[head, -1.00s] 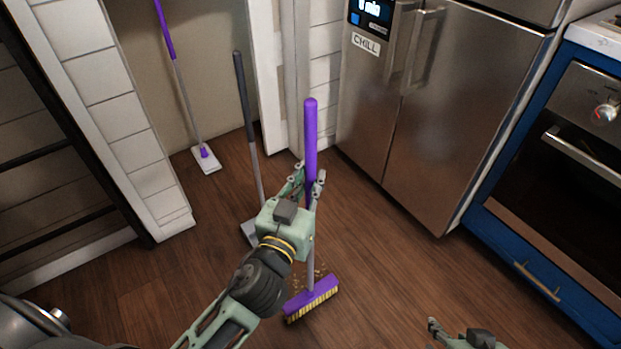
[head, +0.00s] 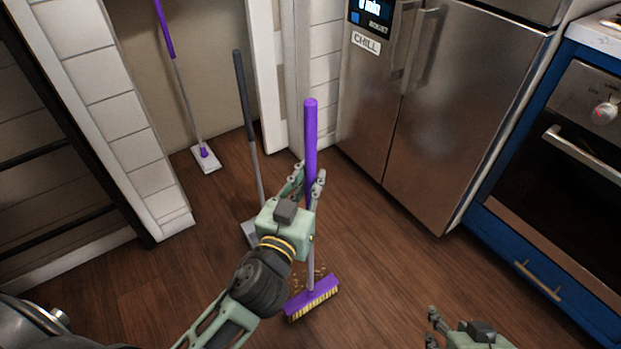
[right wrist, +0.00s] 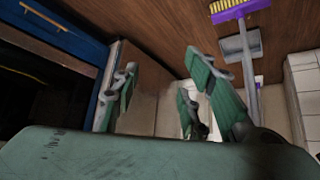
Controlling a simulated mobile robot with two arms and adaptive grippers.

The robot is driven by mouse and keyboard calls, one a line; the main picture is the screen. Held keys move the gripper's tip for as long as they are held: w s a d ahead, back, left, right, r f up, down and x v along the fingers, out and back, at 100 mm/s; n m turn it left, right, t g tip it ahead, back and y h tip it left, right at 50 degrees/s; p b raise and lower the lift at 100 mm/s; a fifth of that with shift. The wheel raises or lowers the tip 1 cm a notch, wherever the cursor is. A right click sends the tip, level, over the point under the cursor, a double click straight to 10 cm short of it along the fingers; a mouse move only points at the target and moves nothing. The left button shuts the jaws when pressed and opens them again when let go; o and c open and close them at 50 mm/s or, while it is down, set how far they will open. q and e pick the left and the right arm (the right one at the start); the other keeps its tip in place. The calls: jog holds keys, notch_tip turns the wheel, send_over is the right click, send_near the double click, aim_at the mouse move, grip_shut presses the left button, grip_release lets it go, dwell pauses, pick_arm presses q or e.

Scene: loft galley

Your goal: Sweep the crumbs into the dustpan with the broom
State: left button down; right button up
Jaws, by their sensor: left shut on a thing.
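The purple broom (head: 312,297) stands nearly upright, its yellow bristles at the floor. Tan crumbs (head: 321,272) lie on the floor just behind the broom head, partly hidden by the arm and handle. The grey dustpan (head: 249,233) is on the floor farther back and left, its long handle (head: 243,100) upright; my left gripper covers part of the pan. The dustpan also shows in the right wrist view (right wrist: 240,47). My right gripper (right wrist: 160,85) is open and empty, at the bottom edge in the head view.
A purple-handled mop (head: 205,158) stands in the alcove at the back left. A steel fridge (head: 440,130) and a blue oven unit (head: 530,260) stand at the right. A white tiled wall end (head: 125,120) is at the left.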

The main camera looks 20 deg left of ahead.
jog(key=shift+w+a+r+t, duration=0.25)
jog(key=shift+w+r+t, duration=0.2)
jog(key=shift+w, duration=0.35)
jog(key=shift+w+r, duration=0.2)
jog(key=shift+w+a+r+t+b, duration=0.15)
jog(key=shift+w+r+t+b, duration=0.05)
jog(key=shift+w+t+b, duration=0.1)
dwell(0.4)
jog(key=shift+w+a+r, duration=0.1)
jog(key=shift+w+r, duration=0.1)
